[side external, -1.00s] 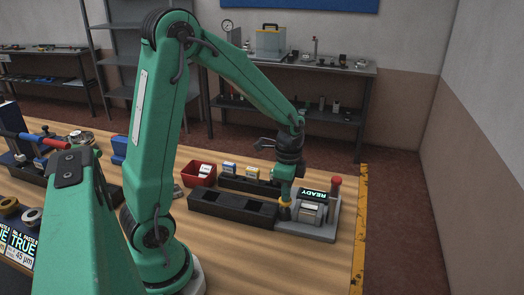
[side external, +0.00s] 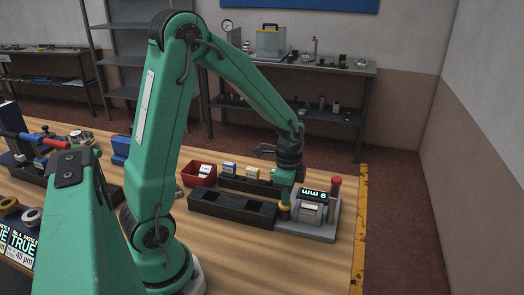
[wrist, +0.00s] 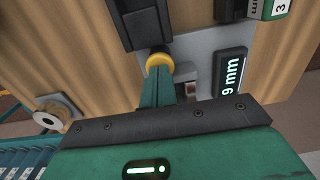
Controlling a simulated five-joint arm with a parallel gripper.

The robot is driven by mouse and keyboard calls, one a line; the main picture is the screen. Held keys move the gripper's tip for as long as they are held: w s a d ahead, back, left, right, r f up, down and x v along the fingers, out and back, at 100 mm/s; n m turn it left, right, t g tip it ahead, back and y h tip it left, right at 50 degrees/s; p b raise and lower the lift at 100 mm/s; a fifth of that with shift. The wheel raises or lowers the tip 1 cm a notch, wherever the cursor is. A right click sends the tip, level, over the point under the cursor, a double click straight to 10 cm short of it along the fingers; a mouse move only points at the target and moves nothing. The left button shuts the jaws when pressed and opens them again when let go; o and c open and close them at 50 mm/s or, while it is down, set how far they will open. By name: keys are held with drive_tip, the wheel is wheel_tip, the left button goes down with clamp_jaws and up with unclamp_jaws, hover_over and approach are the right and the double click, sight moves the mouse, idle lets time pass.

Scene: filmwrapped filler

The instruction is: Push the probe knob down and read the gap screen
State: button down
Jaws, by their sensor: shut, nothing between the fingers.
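The gap device (side external: 318,232) is a grey unit near the table's right edge. The yellow probe knob (side external: 284,213) is at the device's left side; the wrist view shows the knob (wrist: 159,60) right at my fingertips. My gripper (side external: 285,203) is shut with nothing between its fingers, and its tips (wrist: 157,72) appear to press on the knob from above. The fingers hide part of the knob, so its depth is hard to judge.
A red-topped post (side external: 336,182) stands behind the screen. A black slotted rack (side external: 225,205) lies left of the device, with another rack behind it holding small boxes (side external: 229,168). A red bin (side external: 199,175) stands farther left. Yellow tape (side external: 359,235) marks the table's right edge.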

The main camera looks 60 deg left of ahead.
wheel_tip(320, 180, up, 13)
drive_tip(key=shift+r, duration=0.2)
idle(0.4)
drive_tip(key=shift+d, duration=0.1)
idle(0.5)
drive_tip(key=s+d+r+n+t, duration=0.2)
drive_tip(key=s+d+n, duration=0.1)
drive_tip(key=s, duration=0.3)
drive_tip(key=s+d+r+n+t, duration=0.2)
drive_tip(key=s+d+n+t, duration=0.1)
drive_tip(key=s+n, duration=0.3)
drive_tip(key=shift+s+d+t, duration=0.3)
drive_tip(key=shift+s+d, duration=0.1)
drive_tip(key=shift+d, duration=0.1)
